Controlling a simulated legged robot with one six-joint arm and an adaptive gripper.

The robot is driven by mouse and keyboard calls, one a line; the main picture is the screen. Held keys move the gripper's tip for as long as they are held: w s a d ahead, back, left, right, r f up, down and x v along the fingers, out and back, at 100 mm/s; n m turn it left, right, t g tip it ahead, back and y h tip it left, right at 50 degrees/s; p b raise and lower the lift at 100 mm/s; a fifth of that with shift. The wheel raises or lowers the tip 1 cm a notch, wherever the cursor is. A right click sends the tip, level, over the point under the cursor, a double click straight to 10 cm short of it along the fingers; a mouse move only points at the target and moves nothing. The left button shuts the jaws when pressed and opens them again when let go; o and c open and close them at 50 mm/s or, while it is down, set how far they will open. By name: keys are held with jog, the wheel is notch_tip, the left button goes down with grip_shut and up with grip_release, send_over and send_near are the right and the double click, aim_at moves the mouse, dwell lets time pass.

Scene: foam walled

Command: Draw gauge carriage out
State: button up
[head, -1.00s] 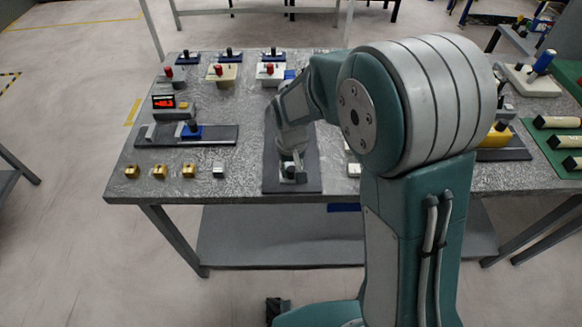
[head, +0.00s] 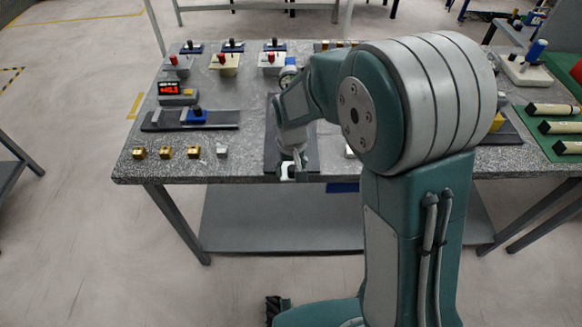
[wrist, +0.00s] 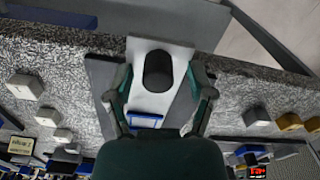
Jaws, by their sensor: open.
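The gauge carriage looks like a white block with a dark upright knob (wrist: 158,70) and a blue-edged part, on a dark base plate (head: 271,148). In the head view the white block (head: 286,172) is at the plate's front end, by the table's near edge. My gripper (wrist: 158,88) is open in the wrist view. One finger is on each side of the block, with gaps to the knob. In the head view my gripper (head: 293,160) is directly over the block and hides part of it.
A red digital display (head: 174,91) stands at the left, behind a dark rail with a blue slider (head: 195,116). Small brass blocks (head: 166,152) line the table's front left. Red-knobbed fixtures (head: 224,62) stand at the back. Floor in front is clear.

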jog(key=shift+r, duration=0.1)
notch_tip(320, 180, up, 12)
dwell(0.5)
jog(key=s+d+r+m+t, duration=0.1)
jog(key=s+d+r, duration=0.3)
jog(key=s, duration=0.5)
jog(key=s+d+r+m+t, duration=0.1)
jog(key=s+d+r+t, duration=0.3)
jog(key=s+d, duration=0.4)
jog(key=shift+s+d+m+t, duration=0.3)
jog(key=shift+s+d, duration=0.1)
jog(key=shift+s, duration=0.75)
